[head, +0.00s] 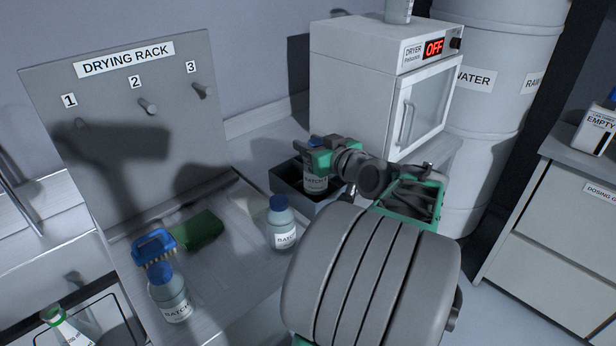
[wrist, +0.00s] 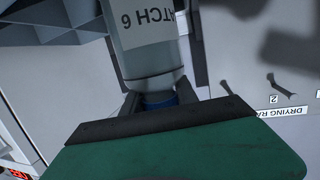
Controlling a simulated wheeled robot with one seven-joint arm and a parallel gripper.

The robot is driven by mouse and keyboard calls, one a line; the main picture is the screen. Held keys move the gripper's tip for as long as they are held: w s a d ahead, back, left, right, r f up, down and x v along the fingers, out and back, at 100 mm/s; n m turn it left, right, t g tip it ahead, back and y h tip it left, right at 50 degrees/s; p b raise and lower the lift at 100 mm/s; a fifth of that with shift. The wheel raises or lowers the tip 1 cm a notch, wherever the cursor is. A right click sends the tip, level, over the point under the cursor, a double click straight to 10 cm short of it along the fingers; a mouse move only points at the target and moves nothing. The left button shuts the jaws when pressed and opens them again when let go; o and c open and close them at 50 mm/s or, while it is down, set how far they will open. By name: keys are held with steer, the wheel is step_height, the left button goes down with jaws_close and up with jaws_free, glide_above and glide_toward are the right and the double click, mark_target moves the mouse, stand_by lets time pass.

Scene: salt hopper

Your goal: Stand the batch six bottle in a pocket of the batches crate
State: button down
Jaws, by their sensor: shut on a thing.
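The batch six bottle (head: 316,184) is held upright by its blue cap; its label reads BATCH 6 in the wrist view (wrist: 150,40). My gripper (head: 318,150) is shut on the cap, and the dark finger pads show at the cap in the wrist view (wrist: 158,102). The batches crate (head: 287,187) is a dark box on the bench. The bottle stands in front of or over its right part in the head view. The crate's pocket walls (wrist: 50,22) show at the upper left of the wrist view. The bottle's base is hidden, so I cannot tell whether it is inside a pocket.
Two other capped bottles stand on the bench, one near the middle (head: 283,228) and one at the front left (head: 172,298). A blue brush (head: 154,246) and a green block (head: 197,230) lie between them. The dryer (head: 362,85) stands close behind the crate. The drying rack (head: 125,120) is at left.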

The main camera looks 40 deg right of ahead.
step_height(320, 180, down, 6)
steer(key=shift+r, duration=0.1)
steer(key=shift+f, duration=0.2)
steer(key=c, duration=0.9)
jaws_free()
steer(key=shift+c, duration=0.2)
steer(key=shift+r, duration=0.2)
steer(key=b+v, duration=0.1)
steer(key=v, duration=1.1)
steer(key=shift+b, duration=0.35)
steer(key=shift+a, duration=0.1)
